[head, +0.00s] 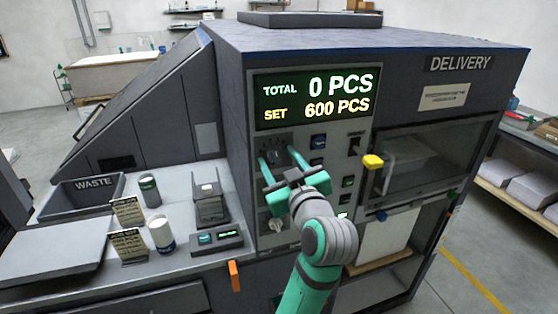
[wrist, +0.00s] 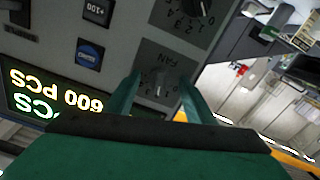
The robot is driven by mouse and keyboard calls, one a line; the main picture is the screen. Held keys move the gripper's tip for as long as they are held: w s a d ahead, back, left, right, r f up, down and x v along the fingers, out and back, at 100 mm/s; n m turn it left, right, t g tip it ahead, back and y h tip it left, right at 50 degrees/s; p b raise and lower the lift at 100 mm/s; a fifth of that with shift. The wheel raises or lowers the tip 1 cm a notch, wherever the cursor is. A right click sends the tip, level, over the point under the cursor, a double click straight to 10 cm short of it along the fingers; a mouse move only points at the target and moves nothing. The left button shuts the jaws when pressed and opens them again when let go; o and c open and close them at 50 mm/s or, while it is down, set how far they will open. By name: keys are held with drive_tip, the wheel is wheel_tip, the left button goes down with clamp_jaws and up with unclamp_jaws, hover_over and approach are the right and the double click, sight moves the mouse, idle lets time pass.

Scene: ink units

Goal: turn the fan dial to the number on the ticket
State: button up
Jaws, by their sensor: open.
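The fan dial (wrist: 160,86) is a dark knob on a grey plate marked FAN, upside down in the wrist view. It also shows in the head view (head: 278,154), partly hidden by my gripper. My gripper (head: 277,158) is open, its two teal fingers on either side of the dial. In the wrist view the gripper (wrist: 158,88) has the dial between its fingers; I cannot tell whether they touch it. Two small cards, an upper one (head: 128,211) and a lower one (head: 128,245), stand on the counter; their print is too small to read, so I cannot tell which is the ticket.
A second dial (head: 276,225) sits below on the same panel, near several buttons and a switch (head: 355,145). The display (head: 313,98) reads 0 PCS and 600 PCS. A WASTE bin (head: 84,198) stands left.

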drive_tip(key=shift+w, duration=0.15)
drive_tip(key=c, duration=1.1)
drive_tip(key=shift+o, duration=0.2)
